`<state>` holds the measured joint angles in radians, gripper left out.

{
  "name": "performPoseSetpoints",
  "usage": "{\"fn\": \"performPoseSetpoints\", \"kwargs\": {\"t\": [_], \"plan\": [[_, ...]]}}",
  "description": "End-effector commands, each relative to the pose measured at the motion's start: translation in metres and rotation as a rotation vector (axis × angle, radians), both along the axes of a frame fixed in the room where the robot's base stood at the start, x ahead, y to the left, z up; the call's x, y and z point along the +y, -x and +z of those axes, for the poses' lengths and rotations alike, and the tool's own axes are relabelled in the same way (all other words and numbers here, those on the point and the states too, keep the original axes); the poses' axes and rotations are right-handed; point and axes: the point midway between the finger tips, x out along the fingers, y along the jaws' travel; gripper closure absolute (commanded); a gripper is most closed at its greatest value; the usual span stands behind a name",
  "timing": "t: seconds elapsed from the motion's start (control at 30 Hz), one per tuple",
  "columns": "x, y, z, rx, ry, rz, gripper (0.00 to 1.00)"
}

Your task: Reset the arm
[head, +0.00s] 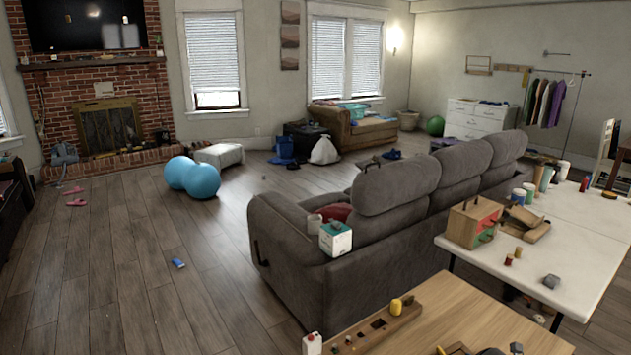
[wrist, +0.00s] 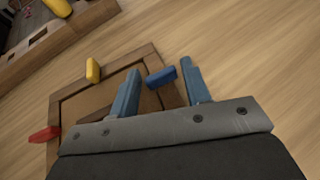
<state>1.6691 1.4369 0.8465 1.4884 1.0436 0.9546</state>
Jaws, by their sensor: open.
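My gripper (wrist: 160,67) shows in the wrist view with its two blue fingers spread apart. It is open over a wooden tray (wrist: 146,52) on a wooden tabletop. A small blue block (wrist: 161,77) shows between the fingers, with a gap on each side; I cannot tell how far below the fingertips it is. A yellow block (wrist: 93,70) is by the tray's upper left edge, and a red block (wrist: 45,134) is at its left edge. The gripper's body hides the lower part of the tray. I cannot make out the gripper in the head view.
In the head view, a wooden table (head: 440,318) holds a long wooden board (head: 372,330) with a yellow piece (head: 396,307). A white table (head: 590,255) with a wooden box (head: 470,222) and cups stands behind it at right. A grey sofa (head: 390,215) is beyond.

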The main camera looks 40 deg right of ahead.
Motion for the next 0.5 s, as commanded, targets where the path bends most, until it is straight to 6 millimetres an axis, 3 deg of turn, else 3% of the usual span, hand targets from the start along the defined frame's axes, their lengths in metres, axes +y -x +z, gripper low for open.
{"fn": "performPoseSetpoints", "kwargs": {"t": [0.5], "plan": [[0.0043, -0.0036, 0.0002, 0.0, -0.002, -0.288, 0.56]]}}
